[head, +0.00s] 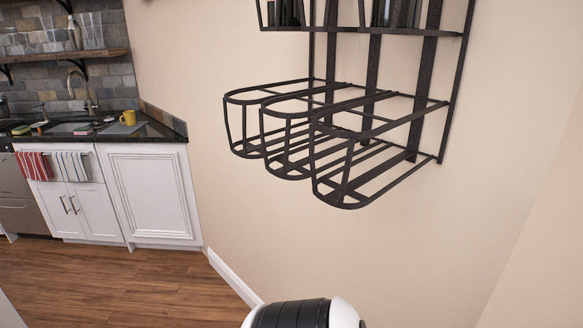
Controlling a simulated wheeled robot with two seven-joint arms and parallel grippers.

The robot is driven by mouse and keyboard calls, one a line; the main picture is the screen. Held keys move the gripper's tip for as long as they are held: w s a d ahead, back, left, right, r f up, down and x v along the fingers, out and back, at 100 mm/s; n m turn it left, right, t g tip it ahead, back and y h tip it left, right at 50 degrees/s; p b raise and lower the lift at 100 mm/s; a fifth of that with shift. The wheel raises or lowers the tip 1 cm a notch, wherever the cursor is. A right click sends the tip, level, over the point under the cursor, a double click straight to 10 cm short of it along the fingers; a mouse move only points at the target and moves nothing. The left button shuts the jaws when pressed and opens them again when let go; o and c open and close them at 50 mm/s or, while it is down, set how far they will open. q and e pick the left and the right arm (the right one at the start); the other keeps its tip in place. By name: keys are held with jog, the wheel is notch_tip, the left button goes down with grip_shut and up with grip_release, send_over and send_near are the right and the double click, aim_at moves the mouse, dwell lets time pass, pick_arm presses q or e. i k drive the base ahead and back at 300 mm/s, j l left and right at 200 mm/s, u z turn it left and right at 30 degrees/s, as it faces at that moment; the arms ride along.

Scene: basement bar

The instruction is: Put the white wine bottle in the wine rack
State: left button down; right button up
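The black metal wine rack (340,150) is fixed to the beige wall. Its lower tier has several curved, open-barred cradles that stick out from the wall, and they look empty. Parts of dark bottles (396,13) show in the tier above, cut off by the top edge of the picture. I cannot tell whether one of them is the white wine bottle; no bottle is clearly identifiable as it. Neither of my grippers is in view. A rounded black and white part of my own body shows at the bottom edge.
A dark counter (160,131) with white cabinets (147,193) stands at the left. A yellow mug (129,117) and a faucet (92,100) are on it. A wooden shelf (100,54) hangs above. The wood floor (120,285) is clear at lower left.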

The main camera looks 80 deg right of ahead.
aim_at(257, 147)
jog(key=j+z, duration=0.15)
jog(key=z, duration=1.25)
